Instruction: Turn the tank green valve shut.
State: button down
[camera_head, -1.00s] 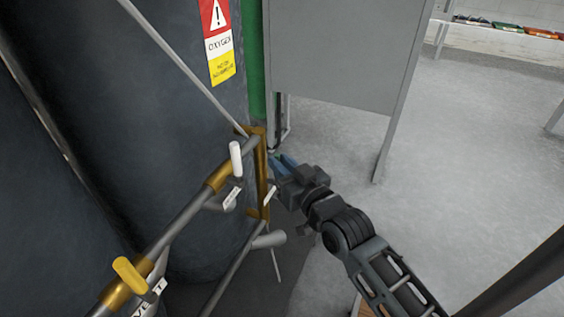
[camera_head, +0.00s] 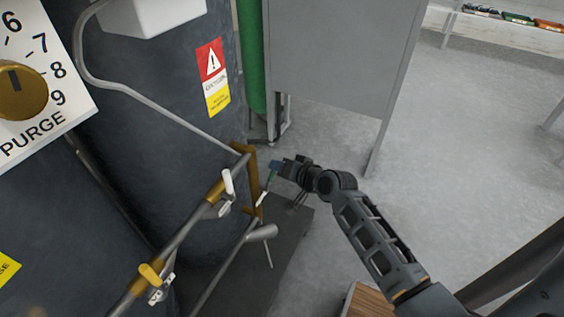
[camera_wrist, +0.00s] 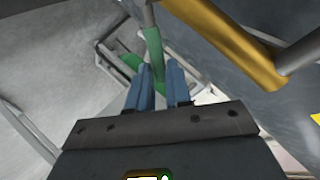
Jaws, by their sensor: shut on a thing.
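The green valve handle (camera_head: 271,179) is a small lever beside the brass pipe (camera_head: 253,175), in front of the dark tank (camera_head: 190,150). My gripper (camera_head: 275,168) is at the handle, coming from the right. In the wrist view the green handle (camera_wrist: 154,48) runs between the blue fingers of my gripper (camera_wrist: 159,78), which are shut on it. The handle's lower end is partly hidden by the fingers. In the head view my gripper hides part of the handle.
A valve with a white handle (camera_head: 227,182) and one with a yellow handle (camera_head: 150,273) sit on the pipe to the left. A grey panel (camera_head: 340,55) stands behind my arm. A wooden block (camera_head: 367,303) is below. Open floor lies to the right.

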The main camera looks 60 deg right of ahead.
jog(key=shift+d+f+m+g+y+p, duration=0.1)
jog(key=shift+d+f+m+y+p, duration=0.3)
jog(key=shift+f+m+y, duration=0.35)
jog(key=shift+d+f+m+g+y+p, duration=0.1)
jog(key=shift+d+f+m+y+p, duration=0.3)
jog(key=shift+f+m+y, duration=0.35)
jog(key=shift+d+f+m+g+y+p, duration=0.1)
jog(key=shift+d+f+m+y+p, duration=0.4)
jog(key=shift+y, duration=0.4)
jog(key=shift+a+f, duration=0.1)
jog(key=shift+f, duration=0.05)
jog(key=c, duration=1.1)
grip_release()
jog(key=shift+o, duration=0.3)
